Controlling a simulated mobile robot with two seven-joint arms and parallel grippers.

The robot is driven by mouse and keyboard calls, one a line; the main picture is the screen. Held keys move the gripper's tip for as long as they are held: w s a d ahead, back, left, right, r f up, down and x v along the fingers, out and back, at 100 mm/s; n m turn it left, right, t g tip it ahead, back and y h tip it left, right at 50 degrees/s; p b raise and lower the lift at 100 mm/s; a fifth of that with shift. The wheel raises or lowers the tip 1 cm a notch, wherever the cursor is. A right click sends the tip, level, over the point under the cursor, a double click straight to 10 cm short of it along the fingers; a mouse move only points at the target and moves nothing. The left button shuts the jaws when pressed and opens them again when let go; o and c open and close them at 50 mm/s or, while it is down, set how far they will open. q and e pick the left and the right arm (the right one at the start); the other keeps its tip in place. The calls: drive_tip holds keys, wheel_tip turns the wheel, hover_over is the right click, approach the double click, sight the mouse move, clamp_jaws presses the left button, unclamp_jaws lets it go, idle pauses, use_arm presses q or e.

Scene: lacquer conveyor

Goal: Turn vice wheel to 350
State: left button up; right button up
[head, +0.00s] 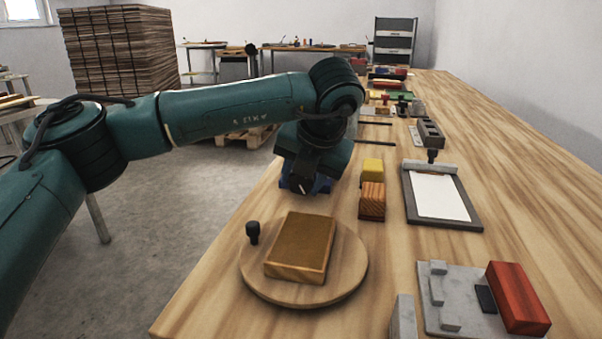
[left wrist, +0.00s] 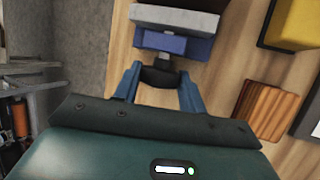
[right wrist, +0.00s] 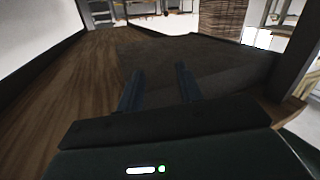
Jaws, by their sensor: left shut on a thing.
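The vice (left wrist: 172,44) shows in the left wrist view as a blue body with a pale grey block above it. A dark knob-like part, the vice wheel (left wrist: 160,77), sits at its near end. My left gripper (left wrist: 160,84) has a finger on each side of this wheel and is shut on it. In the head view my left gripper (head: 303,187) points down at the table's left edge and hides most of the blue vice (head: 321,185). No angle marking on the wheel is readable. In the right wrist view my right gripper (right wrist: 157,80) is open, with nothing between its fingers.
A round wooden turntable (head: 345,275) bearing a wooden block (head: 302,245) stands nearer. A striped wood block (head: 372,200), a yellow block (head: 372,167) and a clipboard (head: 440,195) lie to the right. A grey fixture (head: 440,300) with a red block (head: 517,297) sits at front right.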

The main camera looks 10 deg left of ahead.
use_arm(q)
drive_tip(key=shift+d+y, duration=0.1)
drive_tip(key=shift+y, duration=0.7)
drive_tip(key=o, duration=1)
drive_tip(key=shift+f, duration=0.1)
